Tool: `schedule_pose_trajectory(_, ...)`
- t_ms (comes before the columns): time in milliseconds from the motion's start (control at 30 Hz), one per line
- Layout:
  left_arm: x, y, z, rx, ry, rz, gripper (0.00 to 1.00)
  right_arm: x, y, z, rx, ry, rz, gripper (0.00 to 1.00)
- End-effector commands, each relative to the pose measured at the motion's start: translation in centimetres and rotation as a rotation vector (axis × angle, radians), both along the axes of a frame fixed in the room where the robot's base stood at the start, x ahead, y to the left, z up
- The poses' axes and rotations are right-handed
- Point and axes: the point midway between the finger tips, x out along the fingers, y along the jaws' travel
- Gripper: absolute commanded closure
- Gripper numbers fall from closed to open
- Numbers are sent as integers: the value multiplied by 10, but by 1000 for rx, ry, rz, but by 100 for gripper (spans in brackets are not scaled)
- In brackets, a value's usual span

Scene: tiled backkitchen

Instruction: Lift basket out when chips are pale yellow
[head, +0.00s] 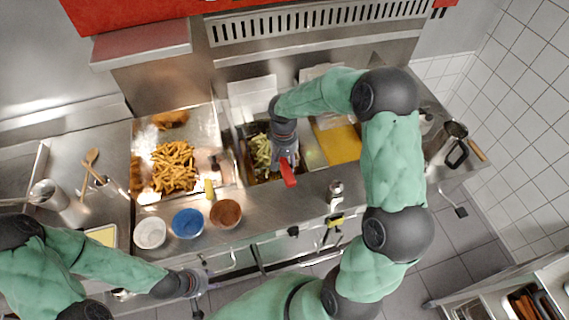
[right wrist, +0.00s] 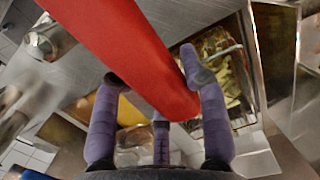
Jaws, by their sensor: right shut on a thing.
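A fryer basket with a red handle (head: 288,173) hangs in the left well of the fryer. Pale chips (head: 262,152) lie in it, whitish to pale yellow-green; they also show in the right wrist view (right wrist: 217,82). My right gripper (head: 285,155) is at the basket, shut on the red handle, which crosses between its fingers in the right wrist view (right wrist: 140,55). The gripper and arm hide part of the basket. My left gripper (head: 198,283) is low in front of the counter, away from the basket; its fingers are too small to read.
A tray of golden chips (head: 173,166) and fried pieces stands left of the fryer. White (head: 150,233), blue (head: 187,223) and brown (head: 226,213) bowls line the counter's front edge. The right well holds yellow oil (head: 340,144).

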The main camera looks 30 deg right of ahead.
Motion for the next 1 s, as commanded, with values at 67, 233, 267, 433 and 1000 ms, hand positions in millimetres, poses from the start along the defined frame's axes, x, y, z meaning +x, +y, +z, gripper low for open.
schedule_pose_trajectory(67,0,0,11,0,0,0,60,2,0,15,-1,-5,0,100)
schedule_pose_trajectory(233,0,0,25,0,0,0,60,1,0,34,-1,-5,0,100)
schedule_pose_trajectory(267,0,0,27,0,0,0,60,1,0,38,-1,-6,0,100)
schedule_pose_trajectory(433,0,0,41,0,0,0,60,1,0,57,0,-6,0,100)
schedule_pose_trajectory(1000,0,0,73,0,0,0,60,1,-1,108,0,-5,-1,100)
